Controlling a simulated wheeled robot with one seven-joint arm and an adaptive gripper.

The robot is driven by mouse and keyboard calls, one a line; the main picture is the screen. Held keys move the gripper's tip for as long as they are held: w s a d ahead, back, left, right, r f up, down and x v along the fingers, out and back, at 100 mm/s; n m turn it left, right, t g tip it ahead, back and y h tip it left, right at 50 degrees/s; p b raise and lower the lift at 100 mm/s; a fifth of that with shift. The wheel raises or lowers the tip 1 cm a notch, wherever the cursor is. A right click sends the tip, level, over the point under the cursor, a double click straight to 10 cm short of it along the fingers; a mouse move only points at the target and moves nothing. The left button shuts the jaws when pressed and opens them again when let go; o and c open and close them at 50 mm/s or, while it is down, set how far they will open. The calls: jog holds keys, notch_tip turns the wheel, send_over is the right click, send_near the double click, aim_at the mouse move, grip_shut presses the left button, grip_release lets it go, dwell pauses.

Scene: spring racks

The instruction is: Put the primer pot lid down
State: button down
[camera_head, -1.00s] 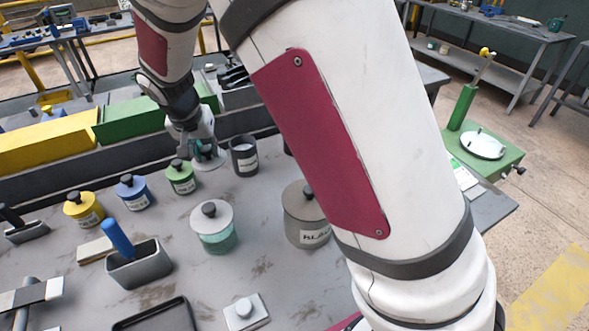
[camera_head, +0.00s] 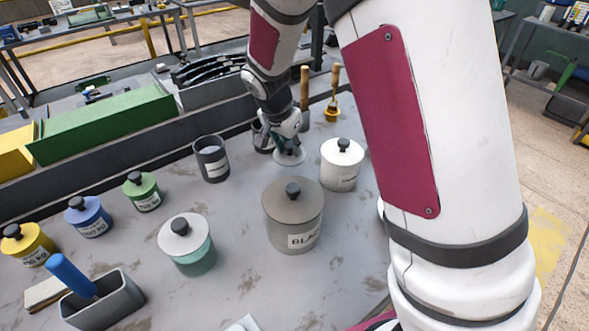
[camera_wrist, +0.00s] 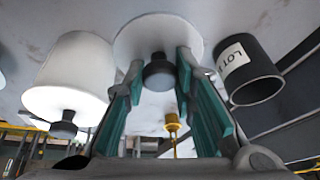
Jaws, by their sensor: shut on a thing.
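My gripper (camera_head: 287,138) is shut on the dark knob (camera_wrist: 158,72) of a pale round lid (camera_head: 290,158). The lid also shows between the teal fingers in the wrist view (camera_wrist: 135,40). It is close to the grey bench top (camera_head: 235,215); I cannot tell whether it touches. A dark open pot (camera_head: 212,163) with a white label stands left of the lid, and on the right in the wrist view (camera_wrist: 250,77). A white lidded pot (camera_head: 341,172) stands to its right, and on the left in the wrist view (camera_wrist: 68,75). Which pot is the primer pot is unreadable.
A large grey-brown lidded pot (camera_head: 294,225) and a teal pot with a pale lid (camera_head: 190,248) stand nearer. Green (camera_head: 147,197), blue (camera_head: 92,221) and yellow (camera_head: 30,249) lidded pots line the left. Brushes (camera_head: 332,105) stand behind. Bare bench lies between the pots.

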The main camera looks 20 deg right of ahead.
jog(key=shift+f, duration=3.45)
jog(key=shift+f, duration=0.1)
jog(key=c, duration=1.3)
grip_release()
jog(key=v, duration=1.2)
jog(key=s+d+r+n+y, duration=0.2)
jog(key=s+d+r+n, duration=0.2)
jog(key=s+r, duration=0.8)
jog(key=s+n, duration=0.2)
jog(key=s, duration=0.3)
jog(key=s+r+n, duration=0.1)
jog(key=s+n, duration=0.1)
jog(key=s, duration=0.4)
jog(key=s+r+n+t+y, duration=0.1)
jog(key=s+n, duration=0.1)
jog(key=s, duration=0.3)
jog(key=shift+s+a+r+n, duration=0.2)
jog(key=shift+s+a+n, duration=0.05)
jog(key=shift+s+n, duration=0.15)
